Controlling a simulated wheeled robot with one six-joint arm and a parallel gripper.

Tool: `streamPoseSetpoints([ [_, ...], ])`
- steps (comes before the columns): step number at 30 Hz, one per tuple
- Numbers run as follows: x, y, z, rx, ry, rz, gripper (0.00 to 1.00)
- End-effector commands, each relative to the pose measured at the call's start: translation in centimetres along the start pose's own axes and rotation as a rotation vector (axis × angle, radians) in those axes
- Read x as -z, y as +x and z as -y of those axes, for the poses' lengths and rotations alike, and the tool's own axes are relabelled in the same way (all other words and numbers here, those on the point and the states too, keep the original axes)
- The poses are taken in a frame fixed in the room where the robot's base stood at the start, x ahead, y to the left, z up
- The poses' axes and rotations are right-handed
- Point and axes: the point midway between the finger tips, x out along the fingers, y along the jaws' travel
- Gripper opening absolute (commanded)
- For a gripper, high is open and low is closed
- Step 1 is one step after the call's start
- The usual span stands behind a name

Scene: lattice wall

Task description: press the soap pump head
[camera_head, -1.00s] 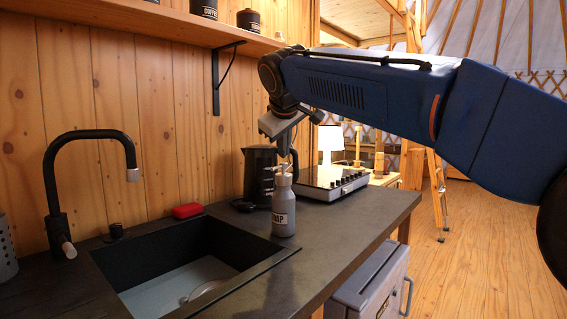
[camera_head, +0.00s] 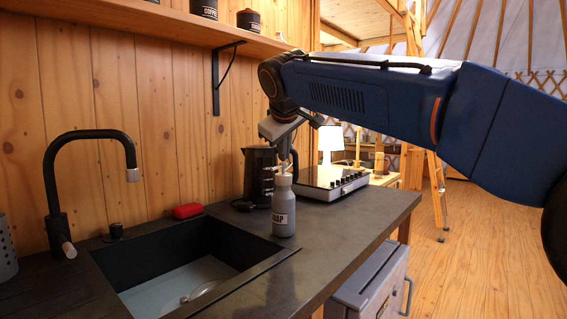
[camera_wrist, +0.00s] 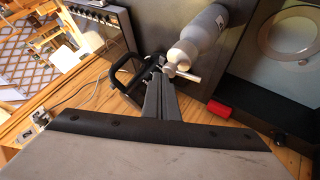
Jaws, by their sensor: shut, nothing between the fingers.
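In the wrist view the bottle (camera_wrist: 206,34) shows beyond the fingertips, and the white pump head (camera_wrist: 182,70) lies right at the ends of the closed fingers (camera_wrist: 161,80).
A black kettle (camera_head: 258,172) stands close behind the bottle, and a hob (camera_head: 333,183) is to the right. The sink (camera_head: 190,262), black tap (camera_head: 62,190) and red sponge (camera_head: 187,211) are to the left. The counter right of the bottle is clear.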

Motion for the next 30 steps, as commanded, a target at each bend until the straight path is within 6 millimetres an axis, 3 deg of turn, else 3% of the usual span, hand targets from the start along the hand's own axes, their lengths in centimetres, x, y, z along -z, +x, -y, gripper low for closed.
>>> streamPoseSetpoints([
  [30, -0.51, 0.73, 0.52, 0.0, 0.0, 0.001, 0.0],
])
